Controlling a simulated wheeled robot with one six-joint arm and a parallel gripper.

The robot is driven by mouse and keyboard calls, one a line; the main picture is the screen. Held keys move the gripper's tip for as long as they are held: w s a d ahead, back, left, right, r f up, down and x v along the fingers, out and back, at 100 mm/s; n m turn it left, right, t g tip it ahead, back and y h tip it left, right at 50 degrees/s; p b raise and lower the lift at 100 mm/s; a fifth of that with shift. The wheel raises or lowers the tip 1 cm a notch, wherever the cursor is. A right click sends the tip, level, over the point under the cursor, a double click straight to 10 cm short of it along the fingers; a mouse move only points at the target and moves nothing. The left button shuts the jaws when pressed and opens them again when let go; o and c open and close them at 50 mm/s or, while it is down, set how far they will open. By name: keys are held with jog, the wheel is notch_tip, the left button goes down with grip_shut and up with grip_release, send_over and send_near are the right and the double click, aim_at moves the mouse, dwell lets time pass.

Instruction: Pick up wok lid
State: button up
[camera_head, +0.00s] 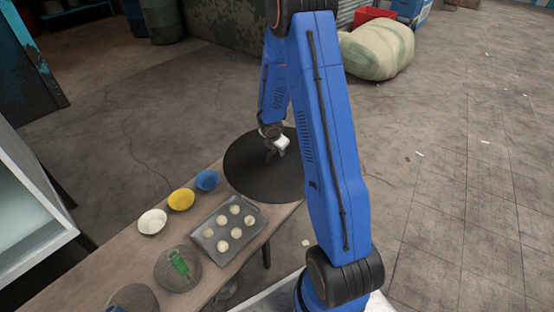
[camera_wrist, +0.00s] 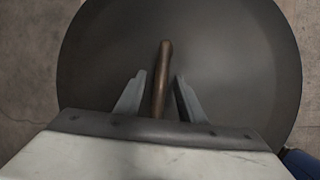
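The wok lid (camera_head: 245,172) is a large dark round disc at the far end of the wooden table. It fills most of the wrist view (camera_wrist: 230,55), where its brown bar-shaped handle (camera_wrist: 163,70) stands out in the middle. My gripper (camera_head: 271,153) is over the lid, pointing down. In the wrist view my gripper (camera_wrist: 160,80) has its two grey fingers apart, one on each side of the handle, with gaps showing at the tips. My arm hides the lid's right edge in the head view. What lies under the lid is hidden.
The table (camera_head: 105,265) also holds a grey tray (camera_head: 212,250) of several pale round pieces. Blue (camera_head: 207,180), yellow (camera_head: 181,200) and white (camera_head: 152,221) bowls stand along its left edge. A green object (camera_head: 180,264) lies on a round board. Open floor lies beyond the lid.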

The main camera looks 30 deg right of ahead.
jog(key=shift+c, duration=0.4)
grip_shut()
jog(key=shift+r, duration=0.15)
